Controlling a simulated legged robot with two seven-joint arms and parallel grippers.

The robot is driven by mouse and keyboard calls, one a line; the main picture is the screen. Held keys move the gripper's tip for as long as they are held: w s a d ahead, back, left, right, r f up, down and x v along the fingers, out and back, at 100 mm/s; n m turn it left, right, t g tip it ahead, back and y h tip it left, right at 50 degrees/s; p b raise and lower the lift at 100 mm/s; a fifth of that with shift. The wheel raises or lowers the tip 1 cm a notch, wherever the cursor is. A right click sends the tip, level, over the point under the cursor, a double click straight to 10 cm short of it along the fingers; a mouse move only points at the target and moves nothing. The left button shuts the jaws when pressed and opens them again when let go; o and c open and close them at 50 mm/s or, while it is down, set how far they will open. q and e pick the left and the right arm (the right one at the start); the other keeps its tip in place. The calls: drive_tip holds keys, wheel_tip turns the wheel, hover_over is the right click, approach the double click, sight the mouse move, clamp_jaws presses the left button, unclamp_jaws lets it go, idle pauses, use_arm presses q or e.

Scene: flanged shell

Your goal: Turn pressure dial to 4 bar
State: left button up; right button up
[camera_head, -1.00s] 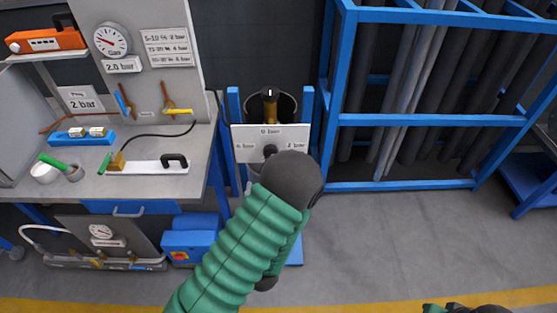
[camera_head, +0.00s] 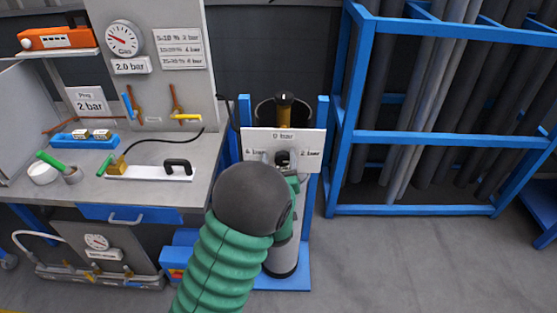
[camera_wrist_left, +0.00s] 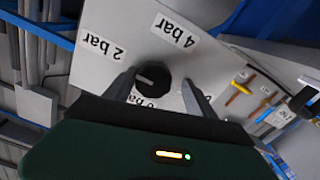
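The pressure dial is a black round knob on a white panel (camera_head: 312,138) marked 0 bar at top, 4 bar at left and 2 bar at right. In the left wrist view the panel appears upside down, with the dial (camera_wrist_left: 152,82) between my fingers and its light mark towards the picture's left, the 2 bar side. My left gripper (camera_head: 283,164) is at the dial in the head view, partly hidden by my wrist. In the wrist view the gripper (camera_wrist_left: 158,88) is open, fingers on either side of the knob; contact cannot be told. My right gripper is out of view.
A workbench (camera_head: 150,160) with a gas gauge (camera_head: 124,40) board is at left. A blue rack (camera_head: 440,138) of grey pipes is at right. The floor at lower right is clear.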

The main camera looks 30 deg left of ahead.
use_arm(q)
drive_tip(key=shift+w+d, duration=0.15)
drive_tip(key=shift+d, duration=0.35)
drive_tip(key=shift+w+d, duration=0.15)
drive_tip(key=shift+d, duration=0.35)
drive_tip(key=shift+c, duration=1.5)
drive_tip(key=shift+s+a, duration=0.25)
drive_tip(key=shift+a, duration=0.3)
drive_tip(key=c, duration=0.5)
drive_tip(key=shift+a, duration=0.2)
drive_tip(key=shift+c, duration=2.3)
drive_tip(key=shift+w+d, duration=0.15)
drive_tip(key=shift+d, duration=0.2)
drive_tip(key=shift+c, duration=0.5)
drive_tip(key=shift+a, duration=0.1)
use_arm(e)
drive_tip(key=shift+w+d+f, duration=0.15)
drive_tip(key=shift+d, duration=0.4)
use_arm(q)
drive_tip(key=shift+m, duration=0.3)
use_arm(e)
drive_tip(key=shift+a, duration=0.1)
